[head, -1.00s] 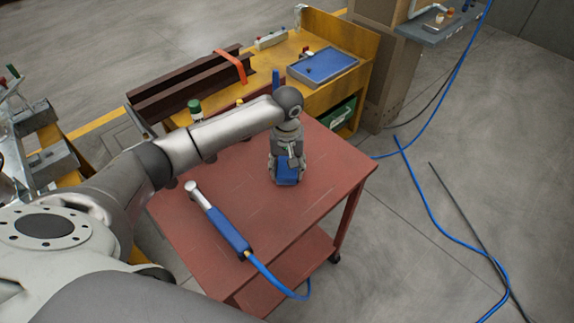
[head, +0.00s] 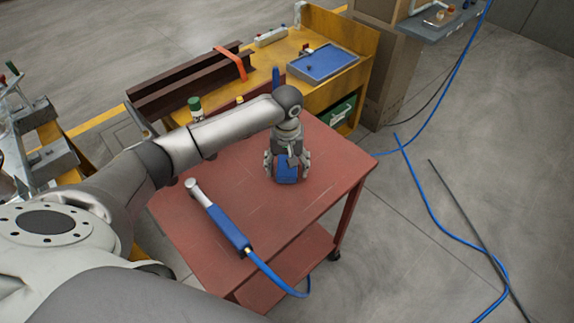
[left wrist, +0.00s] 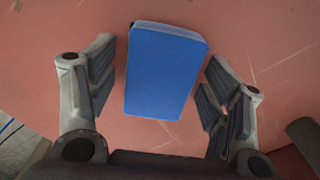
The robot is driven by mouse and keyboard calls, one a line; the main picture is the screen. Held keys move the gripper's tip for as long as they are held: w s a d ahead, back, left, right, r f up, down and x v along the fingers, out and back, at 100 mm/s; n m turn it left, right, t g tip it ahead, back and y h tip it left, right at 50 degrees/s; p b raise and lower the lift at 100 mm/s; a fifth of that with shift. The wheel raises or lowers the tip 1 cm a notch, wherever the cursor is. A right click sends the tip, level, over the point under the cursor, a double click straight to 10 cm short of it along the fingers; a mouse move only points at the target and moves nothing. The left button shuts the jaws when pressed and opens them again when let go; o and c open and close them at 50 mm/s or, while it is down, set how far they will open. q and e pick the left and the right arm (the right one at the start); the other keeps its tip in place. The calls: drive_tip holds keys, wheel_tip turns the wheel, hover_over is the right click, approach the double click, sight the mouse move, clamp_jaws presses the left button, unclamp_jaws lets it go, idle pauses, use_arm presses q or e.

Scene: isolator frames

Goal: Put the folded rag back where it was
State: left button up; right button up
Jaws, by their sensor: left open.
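The folded rag is a blue, flat, rounded block (head: 287,172) on the red cart top (head: 230,265). In the left wrist view the rag (left wrist: 163,70) lies between my two spread fingers, with a gap on each side. My left gripper (head: 287,173) points down over the rag and is open, its fingers on either side. The gripper's fingers also show in the left wrist view (left wrist: 160,95). The rag's upper part is partly hidden by the gripper in the head view. My right gripper is not in view.
A blue-handled tool (head: 220,220) with a blue hose lies on the cart's left front. Behind the cart stands a yellow bench (head: 270,62) with dark steel beams (head: 180,90), an orange strap and a blue tray (head: 322,62). The cart's right part is clear.

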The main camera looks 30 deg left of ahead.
use_arm(q)
drive_tip(key=shift+r, duration=0.45)
wheel_tip(320, 180, up, 11)
drive_tip(key=b, duration=0.2)
drive_tip(key=shift+r, duration=0.15)
